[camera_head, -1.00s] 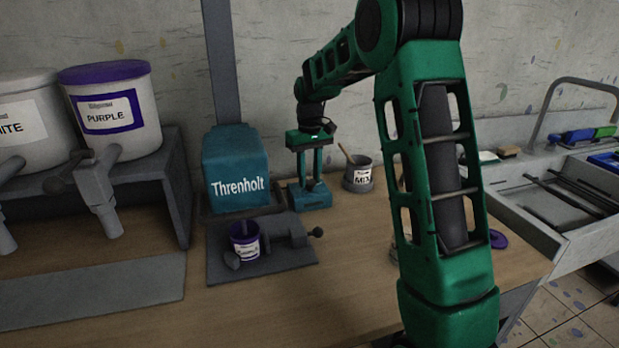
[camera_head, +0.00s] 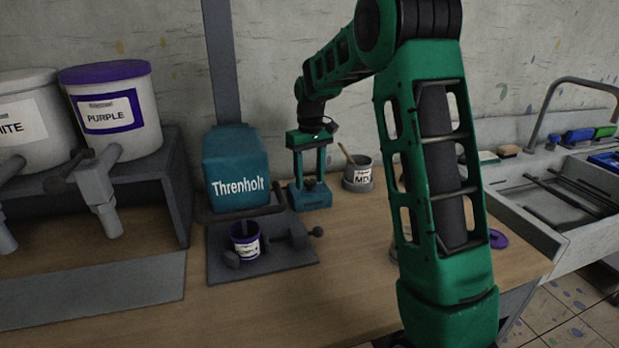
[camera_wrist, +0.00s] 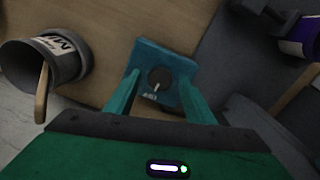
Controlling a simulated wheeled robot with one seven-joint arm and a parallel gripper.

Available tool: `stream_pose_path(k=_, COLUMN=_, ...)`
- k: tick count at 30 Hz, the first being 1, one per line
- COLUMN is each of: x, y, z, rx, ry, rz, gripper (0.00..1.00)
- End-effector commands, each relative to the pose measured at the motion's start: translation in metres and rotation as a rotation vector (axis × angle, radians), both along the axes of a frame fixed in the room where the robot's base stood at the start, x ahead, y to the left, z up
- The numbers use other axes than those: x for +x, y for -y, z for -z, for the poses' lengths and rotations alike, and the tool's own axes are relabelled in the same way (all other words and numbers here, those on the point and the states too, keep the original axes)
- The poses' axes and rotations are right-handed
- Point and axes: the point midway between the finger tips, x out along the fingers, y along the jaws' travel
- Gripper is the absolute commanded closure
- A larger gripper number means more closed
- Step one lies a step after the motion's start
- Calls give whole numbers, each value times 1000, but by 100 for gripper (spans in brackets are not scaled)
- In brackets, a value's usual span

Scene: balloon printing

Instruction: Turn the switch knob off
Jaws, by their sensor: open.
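The switch knob (camera_wrist: 159,78) is a dark round dial with a pale pointer mark. It sits on a teal switch box (camera_head: 314,198), which also shows in the wrist view (camera_wrist: 179,67). The pointer aims toward the lettering on the near side of the box. My gripper (camera_head: 310,176) is above the box, pointing down, open and empty. In the wrist view its two teal fingers stand on either side of the knob, with a visible gap to it. I cannot tell the fingertips' exact height above the box.
The teal Threnholt machine (camera_head: 236,165) stands left of the switch box, with a dark bar (camera_head: 250,213) across its front. A purple cup (camera_head: 245,243) sits on its base plate. The MIX cup (camera_head: 358,175) with a stick stands close on the right.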

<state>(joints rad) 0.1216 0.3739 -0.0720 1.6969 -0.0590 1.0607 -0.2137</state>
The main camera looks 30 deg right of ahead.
Motion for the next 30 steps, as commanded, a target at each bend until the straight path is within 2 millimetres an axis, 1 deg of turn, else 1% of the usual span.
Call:
stream_pose_path(k=5, x=1, y=0, z=-8, rx=0, ry=2, rz=0, gripper=51)
stream_pose_path(k=8, x=1, y=0, z=-22, rx=-1, ry=5, rz=0, gripper=51)
stream_pose_path(k=15, x=1, y=0, z=-67, rx=-1, ry=4, rz=0, gripper=51)
stream_pose_path(k=21, x=1, y=0, z=-95, rx=0, ry=1, rz=0, gripper=51)
stream_pose_path(k=25, x=0, y=0, z=-104, rx=0, ry=-1, rz=0, gripper=51)
stream_pose_path(k=30, x=0, y=0, z=-107, rx=0, ry=-1, rz=0, gripper=51)
